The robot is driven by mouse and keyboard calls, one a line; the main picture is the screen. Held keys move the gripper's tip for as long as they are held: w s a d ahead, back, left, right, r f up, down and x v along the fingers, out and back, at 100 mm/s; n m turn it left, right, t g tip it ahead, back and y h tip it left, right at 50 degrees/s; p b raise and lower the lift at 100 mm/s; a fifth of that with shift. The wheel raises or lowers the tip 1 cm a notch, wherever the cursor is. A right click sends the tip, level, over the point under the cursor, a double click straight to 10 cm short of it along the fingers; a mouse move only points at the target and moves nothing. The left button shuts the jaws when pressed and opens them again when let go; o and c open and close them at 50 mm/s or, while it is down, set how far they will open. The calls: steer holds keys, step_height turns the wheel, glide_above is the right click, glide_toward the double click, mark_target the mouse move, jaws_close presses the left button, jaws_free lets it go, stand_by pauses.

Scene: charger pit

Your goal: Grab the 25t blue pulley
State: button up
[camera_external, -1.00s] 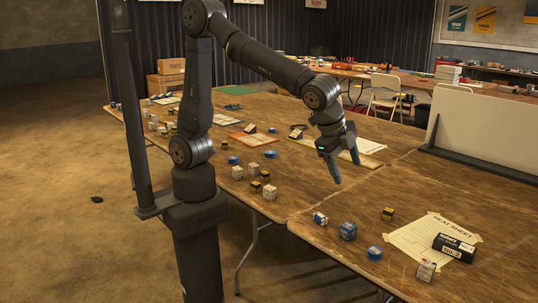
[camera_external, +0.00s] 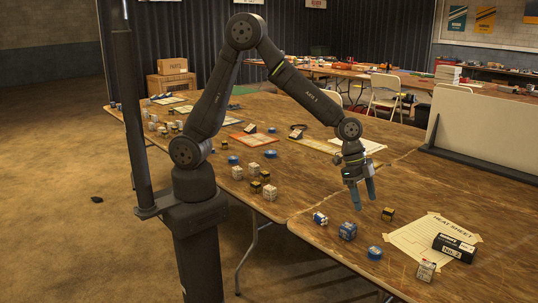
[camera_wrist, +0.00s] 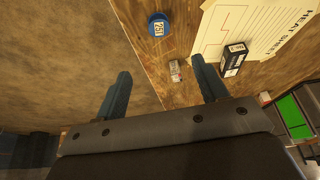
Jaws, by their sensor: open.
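The blue pulley (camera_wrist: 158,27) is a short round disc at the top of the wrist view, with a white label that seems to read 25T. In the external view a blue round piece (camera_external: 375,253) lies flat near the table's front edge, left of the paper sheet. My gripper (camera_external: 365,204) is open and empty, pointing down above the table, behind and a little left of that piece. In the wrist view my gripper's two blue fingers (camera_wrist: 161,67) are spread apart, with the pulley beyond their tips.
Right of the pulley are the heat sheet (camera_external: 415,240), a black box (camera_external: 454,247) and a small pale box (camera_external: 426,270).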

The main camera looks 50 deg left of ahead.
glide_toward(376, 250)
steer(key=x, duration=0.3)
steer(key=shift+r, duration=0.1)
steer(key=shift+x, duration=2.85)
steer(key=shift+a, duration=0.15)
steer(key=c, duration=1.1)
